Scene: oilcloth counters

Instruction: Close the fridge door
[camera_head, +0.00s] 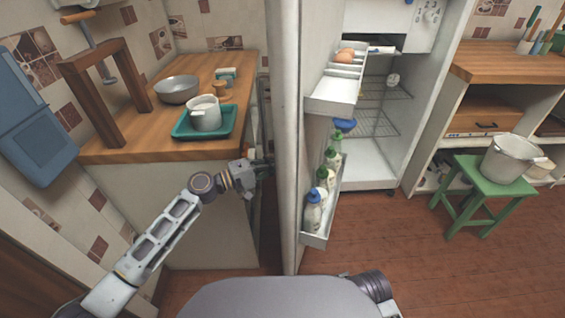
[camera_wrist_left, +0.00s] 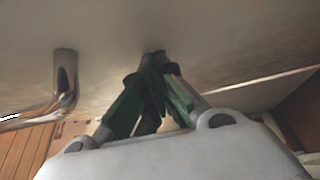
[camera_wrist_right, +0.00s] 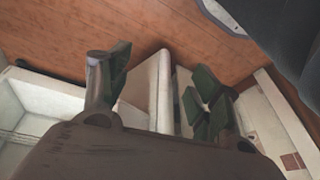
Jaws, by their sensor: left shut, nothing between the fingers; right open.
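The fridge door (camera_head: 287,130) stands wide open, seen nearly edge-on in the head view, with its inner shelves facing right. The white fridge body (camera_head: 370,178) is open behind it, wire shelves showing. My left gripper (camera_head: 264,168) is shut and empty at the door's outer side. In the left wrist view its fingertips (camera_wrist_left: 155,62) are at or very near a pale flat surface, with a metal handle (camera_wrist_left: 65,82) to the left; contact is unclear. My right gripper (camera_wrist_right: 160,85) is open, with a white panel edge (camera_wrist_right: 161,95) showing between and beyond its fingers.
The door holds eggs (camera_head: 345,56) and several bottles (camera_head: 322,180). A wooden counter (camera_head: 120,150) with a green tray (camera_head: 182,130) stands left of the door. A green stool (camera_head: 480,180) bearing a pot (camera_head: 508,160) stands right. Floor before the fridge (camera_head: 390,240) is clear.

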